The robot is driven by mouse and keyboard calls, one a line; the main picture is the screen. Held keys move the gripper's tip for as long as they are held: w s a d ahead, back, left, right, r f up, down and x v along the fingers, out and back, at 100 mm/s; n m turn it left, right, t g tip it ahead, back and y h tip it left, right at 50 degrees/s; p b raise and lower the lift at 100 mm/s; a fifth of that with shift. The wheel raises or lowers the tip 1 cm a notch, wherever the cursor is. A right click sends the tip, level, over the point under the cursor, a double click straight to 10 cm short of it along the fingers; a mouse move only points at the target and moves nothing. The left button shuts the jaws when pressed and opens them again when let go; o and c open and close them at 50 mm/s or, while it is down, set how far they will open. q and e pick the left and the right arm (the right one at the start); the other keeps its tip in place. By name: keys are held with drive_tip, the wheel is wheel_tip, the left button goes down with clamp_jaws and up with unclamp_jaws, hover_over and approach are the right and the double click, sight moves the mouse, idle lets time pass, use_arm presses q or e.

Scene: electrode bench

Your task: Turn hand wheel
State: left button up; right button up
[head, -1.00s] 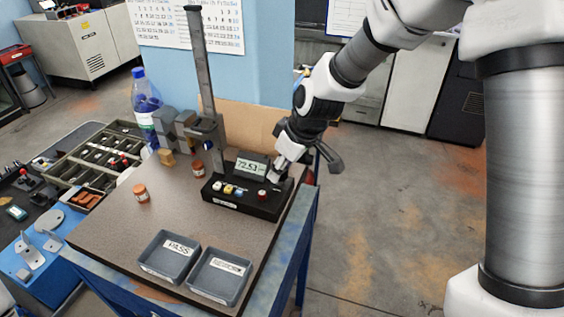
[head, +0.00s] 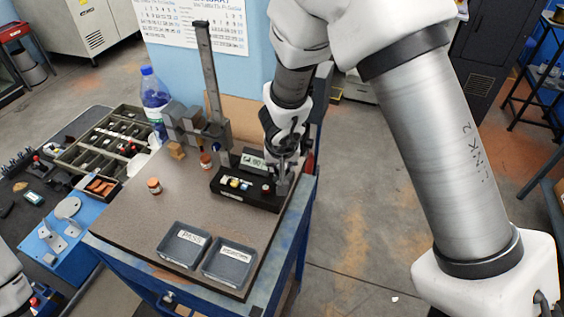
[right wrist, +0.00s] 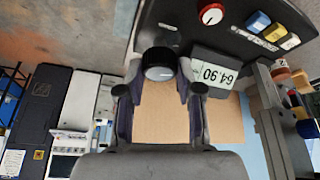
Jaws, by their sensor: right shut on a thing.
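The hand wheel, a dark round knob with a pale cap (right wrist: 159,62), sits at the end of the black control box (head: 247,199). In the right wrist view it is between the two fingers of my right gripper (right wrist: 159,74), which is shut on it. In the head view my right gripper (head: 283,168) comes down over the box's right end and mostly hides the wheel. The box's digital display (right wrist: 214,74) appears to read 64.90; it also shows in the head view (head: 252,161). My left gripper is not in view.
A PASS tray (head: 184,246) and a second tray (head: 229,262) lie in front.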

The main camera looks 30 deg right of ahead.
drive_tip(key=m+h, duration=0.1)
drive_tip(key=m, duration=0.2)
drive_tip(key=shift+w+m+g, duration=0.15)
drive_tip(key=shift+m+g, duration=0.25)
drive_tip(key=m+g, duration=0.1)
drive_tip(key=m, duration=0.2)
drive_tip(key=shift+a+m+h, duration=0.1)
drive_tip(key=shift+m+h, duration=0.2)
drive_tip(key=shift+h, duration=0.1)
drive_tip(key=m+g, duration=0.1)
drive_tip(key=m, duration=0.2)
drive_tip(key=shift+w+m+g, duration=0.1)
drive_tip(key=shift+m+g, duration=0.2)
drive_tip(key=shift+w+r+m+g, duration=0.1)
drive_tip(key=shift+m+g, duration=0.5)
drive_tip(key=shift+m, duration=1.3)
drive_tip(key=o, duration=1.1)
drive_tip(key=shift+o, duration=0.3)
